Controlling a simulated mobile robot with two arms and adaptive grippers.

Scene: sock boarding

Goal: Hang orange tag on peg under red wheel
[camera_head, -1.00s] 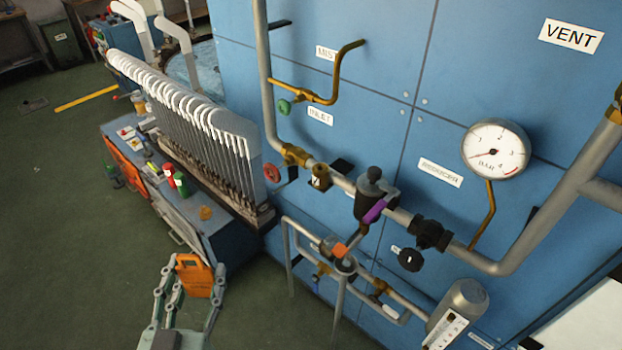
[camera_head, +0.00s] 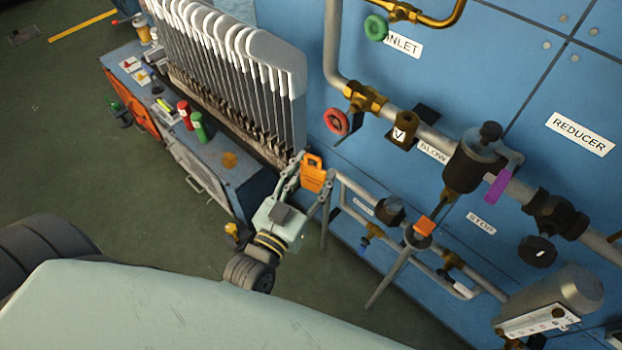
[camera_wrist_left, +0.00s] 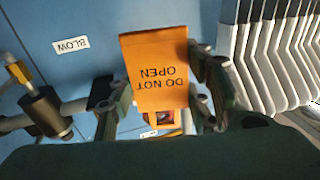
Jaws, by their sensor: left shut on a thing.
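My left gripper (camera_head: 303,187) is shut on the orange tag (camera_head: 313,172) and holds it upright in front of the blue panel. In the left wrist view the tag (camera_wrist_left: 157,70) reads "DO NOT OPEN", upside down, between the two fingers (camera_wrist_left: 160,90). The red wheel (camera_head: 336,121) is on the pipe valve above and a little right of the tag in the head view. A dark thin piece (camera_head: 350,136) shows just below the red wheel; I cannot tell whether it is the peg. The tag is apart from the wheel. My right gripper is not in view.
A blue cabinet (camera_head: 235,190) with a row of white-topped sock boards (camera_head: 220,50) stands at the left. Pipes (camera_head: 345,195) run low on the right of the gripper.

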